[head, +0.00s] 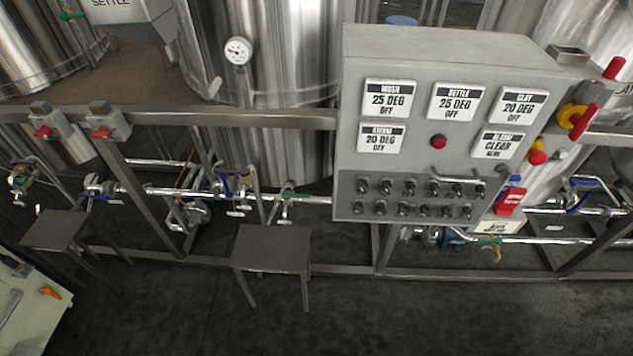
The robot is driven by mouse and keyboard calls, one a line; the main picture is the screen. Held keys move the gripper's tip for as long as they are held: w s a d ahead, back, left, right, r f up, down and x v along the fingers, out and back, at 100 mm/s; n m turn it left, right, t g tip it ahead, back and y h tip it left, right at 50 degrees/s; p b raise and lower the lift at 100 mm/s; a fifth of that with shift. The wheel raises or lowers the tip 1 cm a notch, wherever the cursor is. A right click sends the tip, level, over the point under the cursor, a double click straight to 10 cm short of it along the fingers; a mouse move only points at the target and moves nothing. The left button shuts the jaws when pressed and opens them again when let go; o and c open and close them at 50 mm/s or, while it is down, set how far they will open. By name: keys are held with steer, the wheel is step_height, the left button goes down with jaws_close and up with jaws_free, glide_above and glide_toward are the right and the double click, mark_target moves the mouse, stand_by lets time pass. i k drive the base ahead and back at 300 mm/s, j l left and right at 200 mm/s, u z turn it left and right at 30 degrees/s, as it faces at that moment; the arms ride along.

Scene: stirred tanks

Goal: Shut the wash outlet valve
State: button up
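Several valves sit on the low pipework under the tanks; I cannot read a wash label on any of them. A blue-handled valve (228,186) and a green-handled valve (287,194) are below the middle tank (285,90). Another blue-handled valve (100,188) and a green-handled valve (20,176) are at the left. A blue-handled valve (575,198) and a green-handled valve (490,242) are at the right. Which one is the wash outlet valve, and whether it is open, I cannot tell. My gripper is not in view.
A grey control panel (350,100) with displays and switches blocks part of the right side. Steel rails (180,118) and two small steps or stools (270,248) (55,230) stand before the pipework. A pale surface (30,320) is at lower left. The front floor (400,320) is clear.

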mark_target(92, 197)
steer(key=i+j+u, duration=0.1)
steer(key=i+u, duration=0.45)
steer(key=u, duration=0.2)
steer(key=i+j+u, duration=0.25)
steer(key=i+u, duration=0.25)
steer(key=i+j+u, duration=0.1)
steer(key=i+u, duration=0.7)
steer(key=u, duration=0.15)
steer(key=i+j+z, duration=0.15)
steer(key=i, duration=0.3)
steer(key=i+j+z, duration=0.15)
steer(key=i, duration=0.25)
steer(key=i+j+z, duration=0.15)
steer(key=i+z, duration=0.25)
steer(key=i+j+z, duration=0.15)
steer(key=z, duration=0.25)
steer(key=i+j+z, duration=0.25)
steer(key=z, duration=0.15)
steer(key=j, duration=0.1)
